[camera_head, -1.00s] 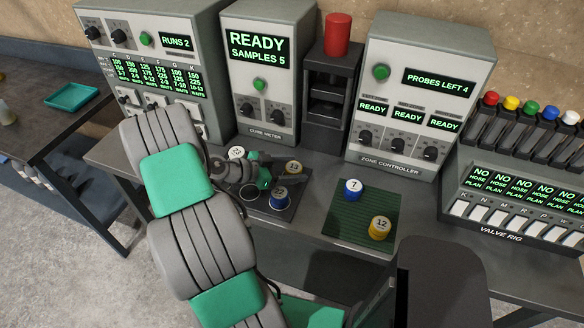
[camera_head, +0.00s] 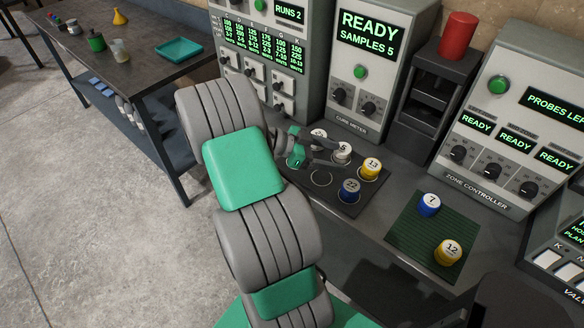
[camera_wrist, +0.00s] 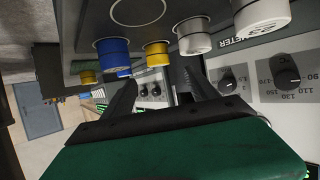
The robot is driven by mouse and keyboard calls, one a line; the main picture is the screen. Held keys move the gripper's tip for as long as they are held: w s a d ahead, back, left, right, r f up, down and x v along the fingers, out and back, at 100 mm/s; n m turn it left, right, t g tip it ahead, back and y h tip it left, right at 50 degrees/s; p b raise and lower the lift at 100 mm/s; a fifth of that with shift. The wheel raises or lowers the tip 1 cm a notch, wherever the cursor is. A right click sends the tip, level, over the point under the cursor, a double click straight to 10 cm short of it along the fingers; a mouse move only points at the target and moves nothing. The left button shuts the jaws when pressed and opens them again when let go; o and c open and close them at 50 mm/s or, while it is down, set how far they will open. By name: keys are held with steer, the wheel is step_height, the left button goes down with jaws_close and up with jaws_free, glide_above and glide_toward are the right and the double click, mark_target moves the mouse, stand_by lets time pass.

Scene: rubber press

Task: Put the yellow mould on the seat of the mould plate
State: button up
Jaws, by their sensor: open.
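A yellow mould marked 13 (camera_head: 371,168) stands upright on the dark mould plate (camera_head: 346,208), at its right back corner. Another yellow mould marked 12 (camera_head: 447,252) stands on the green mat. A blue mould marked 22 (camera_head: 349,190) and two white moulds, one of them nearer the yellow one (camera_head: 341,152), also stand on the plate. My gripper (camera_head: 333,153) is open and empty at the plate's left side, partly in front of the white moulds. In the wrist view my gripper's fingers (camera_wrist: 159,78) are apart, with the yellow mould 13 (camera_wrist: 157,55) beyond them. An empty round seat shows there.
A blue mould marked 7 (camera_head: 429,205) stands on the green mat (camera_head: 408,238). The cure meter (camera_head: 361,108), the black press (camera_head: 424,105) and the zone controller (camera_head: 500,160) stand close behind. A side table (camera_head: 130,75) with a teal tray is at the left.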

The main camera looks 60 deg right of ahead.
steer(key=w+a+n+t, duration=0.1)
steer(key=w, duration=0.1)
steer(key=w+a+n+t, duration=0.2)
steer(key=w, duration=0.1)
steer(key=w+a+n+t, duration=0.1)
steer(key=w+n, duration=0.1)
steer(key=w, duration=0.1)
steer(key=shift+w+a+r+t, duration=0.15)
steer(key=shift+w+r+t, duration=0.1)
steer(key=shift+t, duration=0.15)
steer(key=w+a+r+n+t+y, duration=0.1)
steer(key=w+a+n+t+y, duration=0.15)
steer(key=a+n, duration=0.4)
steer(key=w+a+r+n+t+y, duration=0.1)
steer(key=w+a+r+n+t, duration=0.2)
steer(key=a, duration=0.7)
steer(key=w+a+n+t+y, duration=0.2)
steer(key=w+a+n+t, duration=0.15)
steer(key=a+n, duration=0.35)
steer(key=s+a+r+n+y, duration=0.2)
steer(key=a+n, duration=0.4)
steer(key=a, duration=0.6)
steer(key=shift+a+n+y, duration=0.2)
steer(key=shift+n+y, duration=0.15)
steer(key=shift+y, duration=0.2)
steer(key=shift+s, duration=0.1)
steer(key=shift+c, duration=0.3)
